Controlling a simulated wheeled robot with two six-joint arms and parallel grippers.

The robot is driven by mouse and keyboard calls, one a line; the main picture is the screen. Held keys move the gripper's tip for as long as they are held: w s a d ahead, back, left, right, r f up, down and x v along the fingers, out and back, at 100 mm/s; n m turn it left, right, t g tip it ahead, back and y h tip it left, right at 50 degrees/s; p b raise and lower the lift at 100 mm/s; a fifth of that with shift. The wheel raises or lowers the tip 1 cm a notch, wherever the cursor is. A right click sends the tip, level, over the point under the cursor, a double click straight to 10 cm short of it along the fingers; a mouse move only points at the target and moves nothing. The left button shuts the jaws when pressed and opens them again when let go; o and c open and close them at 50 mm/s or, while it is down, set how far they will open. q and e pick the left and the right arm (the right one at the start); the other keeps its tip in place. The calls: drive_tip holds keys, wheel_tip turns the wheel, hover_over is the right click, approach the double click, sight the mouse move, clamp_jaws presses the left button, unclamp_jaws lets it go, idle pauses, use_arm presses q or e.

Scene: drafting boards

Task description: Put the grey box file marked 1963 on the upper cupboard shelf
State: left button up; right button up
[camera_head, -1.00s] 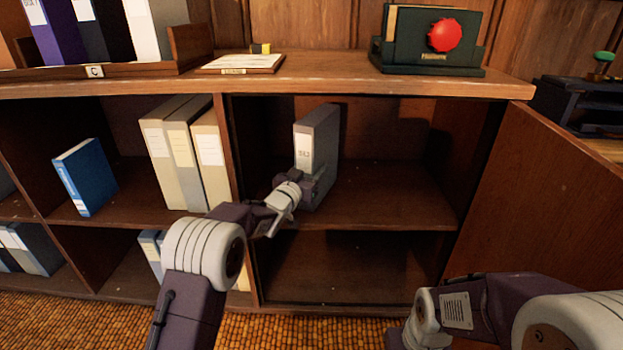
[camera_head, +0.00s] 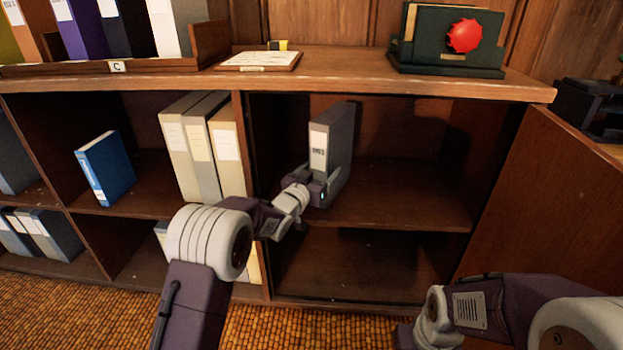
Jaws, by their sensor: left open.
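The grey box file (camera_head: 337,140) stands upright on the upper shelf (camera_head: 410,195) of the open cupboard, left of its middle. Its pale spine label faces me; the small marking looks like 1963. My left gripper (camera_head: 323,187) is open at the lower part of the file, close against its front end. The jaws partly hide the file's base, and I cannot tell whether they touch it. Of my right arm only links show at the lower right; its gripper is out of the picture.
A cupboard divider and beige files (camera_head: 205,150) stand left of the bay. The open cupboard door (camera_head: 550,205) is at the right. The upper shelf right of the grey file is clear. The lower shelf (camera_head: 360,270) looks empty. A blue file (camera_head: 106,168) leans further left.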

use_arm(q)
drive_tip(key=v, duration=0.3)
drive_tip(key=shift+s+a+r+p, duration=0.1)
drive_tip(key=shift+s+a+p, duration=0.15)
drive_tip(key=shift+s+p, duration=0.1)
drive_tip(key=b, duration=0.3)
approach(318, 174)
drive_tip(key=x, duration=0.3)
drive_tip(key=s+a+f+n+g+y, duration=0.3)
drive_tip(key=s+a+f+g+y, duration=0.3)
drive_tip(key=f, duration=0.5)
drive_tip(key=s+a+f+g, duration=0.1)
drive_tip(key=s+f+g, duration=0.2)
drive_tip(key=s, duration=0.5)
drive_tip(key=s+a+f+n+g, duration=0.1)
drive_tip(key=s+a+f+g, duration=0.1)
drive_tip(key=s, duration=0.7)
drive_tip(key=s+a+f+g, duration=0.1)
drive_tip(key=s+f+g, duration=0.3)
drive_tip(key=s, duration=0.5)
drive_tip(key=shift+a+f+n+y, duration=0.25)
drive_tip(key=shift+f+n+y, duration=0.05)
drive_tip(key=shift+f, duration=0.65)
